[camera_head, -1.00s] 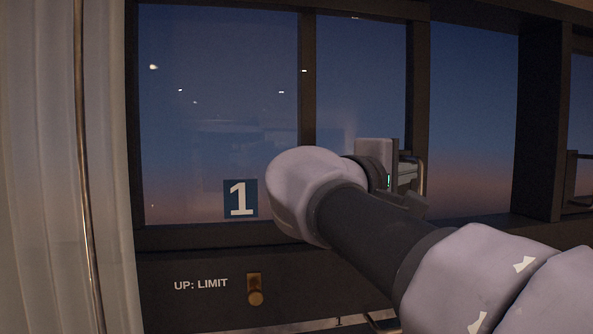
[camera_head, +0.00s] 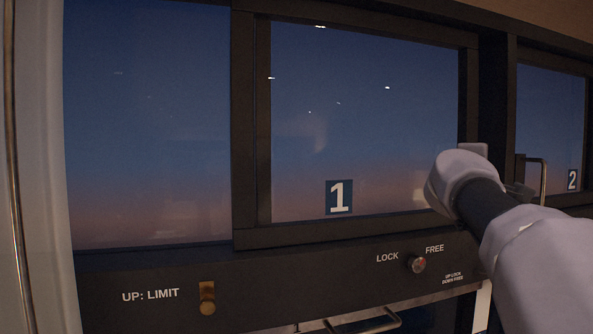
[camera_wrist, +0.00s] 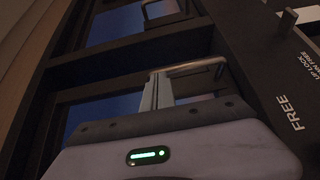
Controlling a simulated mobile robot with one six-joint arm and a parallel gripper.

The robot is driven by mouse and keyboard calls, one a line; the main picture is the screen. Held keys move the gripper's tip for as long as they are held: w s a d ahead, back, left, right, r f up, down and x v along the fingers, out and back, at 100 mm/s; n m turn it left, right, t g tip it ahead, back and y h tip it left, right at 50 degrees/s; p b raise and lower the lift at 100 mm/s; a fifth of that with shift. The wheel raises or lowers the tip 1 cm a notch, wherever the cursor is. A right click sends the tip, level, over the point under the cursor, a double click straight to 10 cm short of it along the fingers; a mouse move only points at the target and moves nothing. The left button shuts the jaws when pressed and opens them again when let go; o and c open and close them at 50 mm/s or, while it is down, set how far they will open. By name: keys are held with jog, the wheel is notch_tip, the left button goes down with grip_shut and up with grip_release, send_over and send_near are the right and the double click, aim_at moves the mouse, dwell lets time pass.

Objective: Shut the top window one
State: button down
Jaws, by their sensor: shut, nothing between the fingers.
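Window one is a dark-framed sliding pane (camera_head: 375,110) with a blue "1" label, in the middle of the head view. Its right side is close to the dark upright post (camera_head: 496,120); my arm hides part of that edge, so I cannot tell whether a gap is left. My gripper (camera_wrist: 158,80) is shut and empty. In the wrist view its fingers are beside a metal bar handle (camera_wrist: 197,65); I cannot tell whether they touch. In the head view my wrist covers the fingertips.
Window two (camera_head: 550,110) has its own bar handle (camera_head: 543,180), just right of my wrist. A LOCK/FREE knob (camera_head: 417,264) and an "UP: LIMIT" brass latch (camera_head: 207,298) are on the sill panel below.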

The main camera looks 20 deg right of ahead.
jog(key=d+p, duration=0.1)
jog(key=d, duration=0.5)
jog(key=shift+w+d, duration=0.15)
